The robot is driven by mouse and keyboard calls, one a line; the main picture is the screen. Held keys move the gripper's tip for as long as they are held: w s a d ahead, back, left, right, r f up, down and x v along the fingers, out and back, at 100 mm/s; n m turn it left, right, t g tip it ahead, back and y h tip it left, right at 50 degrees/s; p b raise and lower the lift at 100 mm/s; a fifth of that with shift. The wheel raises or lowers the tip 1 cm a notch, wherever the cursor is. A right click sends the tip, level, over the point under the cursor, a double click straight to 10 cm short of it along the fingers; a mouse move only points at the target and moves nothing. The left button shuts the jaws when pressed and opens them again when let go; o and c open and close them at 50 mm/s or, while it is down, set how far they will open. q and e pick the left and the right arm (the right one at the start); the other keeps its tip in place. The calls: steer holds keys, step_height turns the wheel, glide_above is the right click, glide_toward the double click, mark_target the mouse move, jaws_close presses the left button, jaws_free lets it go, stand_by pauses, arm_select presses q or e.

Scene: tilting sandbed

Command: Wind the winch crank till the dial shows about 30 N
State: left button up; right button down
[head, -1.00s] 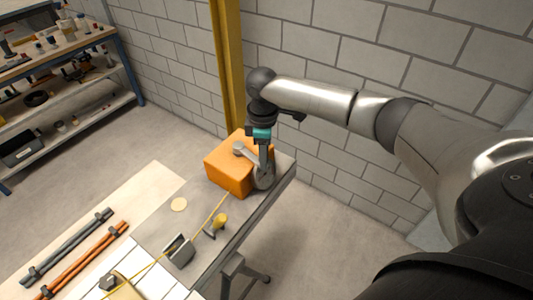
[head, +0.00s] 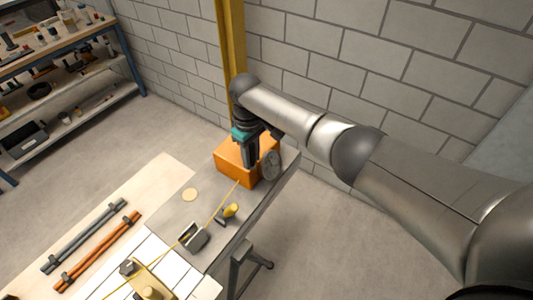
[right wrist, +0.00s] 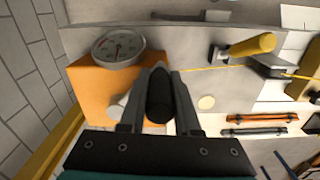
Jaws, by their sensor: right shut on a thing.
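The orange winch box (head: 230,158) stands at the far end of the grey plate; it also shows in the right wrist view (right wrist: 88,88). My right gripper (head: 250,163) is over the box. In the right wrist view its fingers (right wrist: 158,85) are shut on the black crank handle (right wrist: 159,98). The round white dial (right wrist: 118,48) sits at the box's edge; its needle is too small to read surely. A pale round part (right wrist: 118,106), perhaps the crank's hub, is beside a finger. A yellow cord (head: 222,204) runs away from the winch. My left gripper is not in view.
A yellow-headed peg (head: 231,210) and a grey bracket (head: 193,237) stand along the cord. Grey (head: 85,237) and orange (head: 98,250) rods lie on the bench. A brick wall and a yellow post (head: 231,50) stand behind the winch.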

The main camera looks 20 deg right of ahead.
steer(key=shift+a+m, duration=0.3)
steer(key=shift+a, duration=0.35)
steer(key=c, duration=0.6)
jaws_free()
steer(key=shift+w, duration=0.1)
steer(key=shift+r, duration=0.15)
steer(key=shift+r, duration=0.3)
step_height(320, 180, up, 14)
steer(key=shift+r+p, duration=0.2)
steer(key=shift+p, duration=0.1)
